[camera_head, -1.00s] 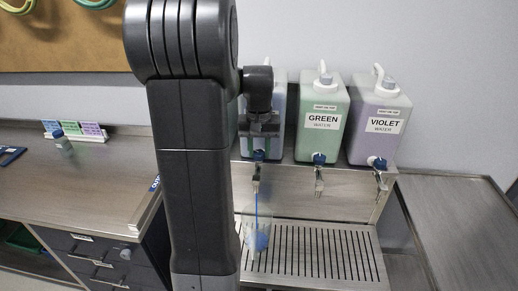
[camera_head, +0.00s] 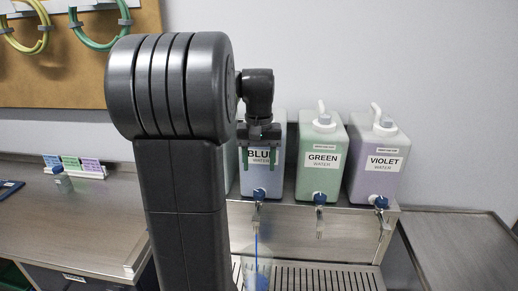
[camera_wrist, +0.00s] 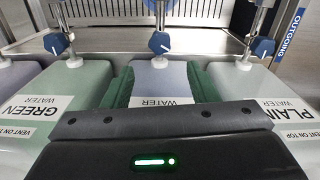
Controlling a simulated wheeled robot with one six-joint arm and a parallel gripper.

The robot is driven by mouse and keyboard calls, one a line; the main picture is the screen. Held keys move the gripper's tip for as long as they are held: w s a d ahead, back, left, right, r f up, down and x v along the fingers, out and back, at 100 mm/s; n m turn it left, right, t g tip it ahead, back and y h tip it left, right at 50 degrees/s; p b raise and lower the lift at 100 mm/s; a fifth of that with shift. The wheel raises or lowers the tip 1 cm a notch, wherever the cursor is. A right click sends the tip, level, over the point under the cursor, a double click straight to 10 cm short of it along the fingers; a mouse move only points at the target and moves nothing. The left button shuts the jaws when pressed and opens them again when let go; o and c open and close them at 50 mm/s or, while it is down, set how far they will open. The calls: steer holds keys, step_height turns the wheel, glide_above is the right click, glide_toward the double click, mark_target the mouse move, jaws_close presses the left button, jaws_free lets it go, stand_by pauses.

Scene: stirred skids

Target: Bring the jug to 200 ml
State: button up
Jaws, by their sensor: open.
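The jug (camera_head: 263,269) is a clear vessel under the blue water tap, cut off by the lower edge of the head view. Its level and marks cannot be read. A thin blue stream (camera_head: 256,245) runs into it from the tap (camera_head: 259,194). The blue water container (camera_head: 274,179) stands behind. My gripper (camera_head: 259,155) is open and empty, in front of this container's label and above its tap. In the wrist view its green fingers (camera_wrist: 157,88) are spread, with the blue tap knob (camera_wrist: 160,43) beyond them.
The green water (camera_head: 320,175) and violet water (camera_head: 374,178) containers stand to the right, each with a tap. The plain water container (camera_wrist: 255,95) shows in the wrist view. A slotted drip tray (camera_head: 340,268) lies below. Steel worktops flank the stand.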

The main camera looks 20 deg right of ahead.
steer(key=shift+r, duration=2.3)
stand_by(5.7)
